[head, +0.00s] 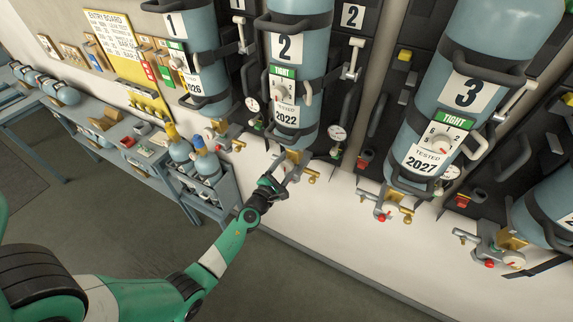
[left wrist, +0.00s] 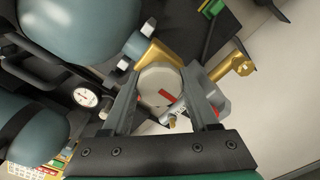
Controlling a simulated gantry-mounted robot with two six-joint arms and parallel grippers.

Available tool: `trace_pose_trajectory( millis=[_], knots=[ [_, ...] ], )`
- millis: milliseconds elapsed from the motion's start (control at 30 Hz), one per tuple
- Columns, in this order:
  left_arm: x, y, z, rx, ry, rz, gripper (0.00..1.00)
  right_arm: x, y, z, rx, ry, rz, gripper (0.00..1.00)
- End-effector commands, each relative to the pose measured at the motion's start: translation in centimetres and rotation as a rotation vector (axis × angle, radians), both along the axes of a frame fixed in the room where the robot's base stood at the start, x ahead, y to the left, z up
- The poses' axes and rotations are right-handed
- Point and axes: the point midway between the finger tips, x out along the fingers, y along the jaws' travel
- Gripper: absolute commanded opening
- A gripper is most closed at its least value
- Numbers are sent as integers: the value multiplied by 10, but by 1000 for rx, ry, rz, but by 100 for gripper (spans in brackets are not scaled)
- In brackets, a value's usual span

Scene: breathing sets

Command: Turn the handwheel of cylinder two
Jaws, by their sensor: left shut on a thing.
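Cylinder two (head: 300,60) is a pale blue cylinder marked 2, hanging neck down in black brackets on the wall. Its brass valve sits at the lower end, with a brass outlet (left wrist: 232,66) to the right in the left wrist view. The handwheel (left wrist: 160,84) is a pale round knob with a red mark, between my left gripper's fingers in that view. My left gripper (head: 275,177) is below cylinder two in the head view, shut on the handwheel, whose sides are partly hidden by the fingers. My right gripper is not in view.
Cylinder one (head: 198,50) hangs to the left and cylinder three (head: 456,95) to the right, with similar valves. A pressure gauge (head: 337,133) is right of cylinder two's valve. A bench and small cylinders (head: 205,162) stand to the left. The floor below is clear.

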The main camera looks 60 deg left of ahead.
Motion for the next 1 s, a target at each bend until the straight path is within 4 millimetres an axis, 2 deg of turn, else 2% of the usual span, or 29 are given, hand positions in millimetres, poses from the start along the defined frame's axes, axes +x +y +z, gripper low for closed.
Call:
trace_pose_trajectory(
  millis=[300, 333, 467, 800, 867, 1000],
  knots=[
    [1, 0, 2, 6, 0, -1, 5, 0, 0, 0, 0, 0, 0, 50],
    [1, 0, 2, 6, 0, -1, 66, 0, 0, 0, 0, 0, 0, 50],
    [1, 0, 2, 5, -1, -1, 89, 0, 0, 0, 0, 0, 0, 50],
    [-2, -2, 1, 2, 1, 0, 90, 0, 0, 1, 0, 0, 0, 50],
    [-7, -5, 1, 1, 2, -1, 90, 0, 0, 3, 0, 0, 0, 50],
    [-28, -21, 2, 0, 3, -1, 90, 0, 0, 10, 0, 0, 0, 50]
  ],
)
